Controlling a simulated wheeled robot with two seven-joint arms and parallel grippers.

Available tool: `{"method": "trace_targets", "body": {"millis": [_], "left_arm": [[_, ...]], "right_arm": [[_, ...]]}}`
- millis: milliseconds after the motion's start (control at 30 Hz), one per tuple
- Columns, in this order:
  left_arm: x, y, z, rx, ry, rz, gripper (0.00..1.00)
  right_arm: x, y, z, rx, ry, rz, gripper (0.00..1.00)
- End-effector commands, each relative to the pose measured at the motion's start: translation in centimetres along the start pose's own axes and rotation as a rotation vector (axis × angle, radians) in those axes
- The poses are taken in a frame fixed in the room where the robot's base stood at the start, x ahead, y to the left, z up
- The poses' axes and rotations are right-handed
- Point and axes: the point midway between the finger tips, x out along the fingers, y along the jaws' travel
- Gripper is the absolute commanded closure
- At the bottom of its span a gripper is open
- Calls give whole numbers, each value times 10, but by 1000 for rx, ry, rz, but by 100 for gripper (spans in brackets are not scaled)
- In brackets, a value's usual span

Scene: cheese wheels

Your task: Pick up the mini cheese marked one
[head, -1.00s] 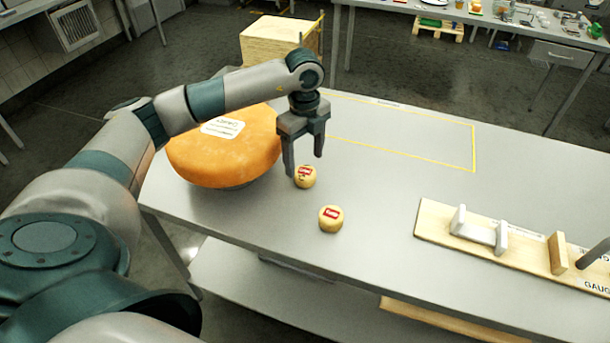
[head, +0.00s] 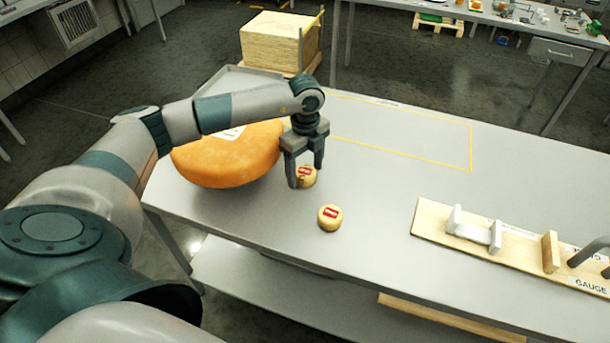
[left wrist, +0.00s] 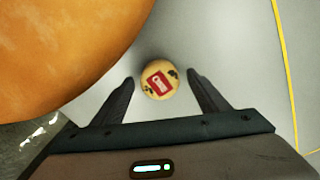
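Two small yellow mini cheeses with red labels are on the grey table. The farther mini cheese (head: 308,181) is by the large orange cheese wheel, partly hidden by my left gripper (head: 306,174). The nearer mini cheese (head: 329,223) stands clear of the gripper. In the left wrist view, one mini cheese (left wrist: 159,79) lies between the two spread fingertips of my left gripper (left wrist: 161,79), with gaps on both sides. Its red label has a white mark too small to read surely. My left gripper is open, pointing down. My right gripper is not in view.
The large orange cheese wheel (head: 225,162) stands close on the left of the gripper. A wooden board (head: 432,222) with white blocks and a gauge sign is on the right. The yellow-outlined area (head: 410,140) on the table (head: 400,185) is empty.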

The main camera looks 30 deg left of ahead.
Motion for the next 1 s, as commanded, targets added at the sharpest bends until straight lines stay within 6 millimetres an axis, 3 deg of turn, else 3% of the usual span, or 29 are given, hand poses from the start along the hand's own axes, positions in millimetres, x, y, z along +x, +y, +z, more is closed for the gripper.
{"method": "trace_targets", "body": {"millis": [33,167,200,667,900,1000], "left_arm": [[0,0,0,0,0,0,44],[0,0,0,0,0,0,75],[0,0,0,0,0,0,78],[-8,-1,0,0,0,-3,78],[-40,-2,0,1,0,-7,78],[-49,-9,-20,5,2,-5,78]], "right_arm": [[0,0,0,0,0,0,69],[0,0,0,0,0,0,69],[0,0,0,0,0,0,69],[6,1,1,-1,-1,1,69],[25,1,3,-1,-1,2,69],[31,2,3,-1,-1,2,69]]}}
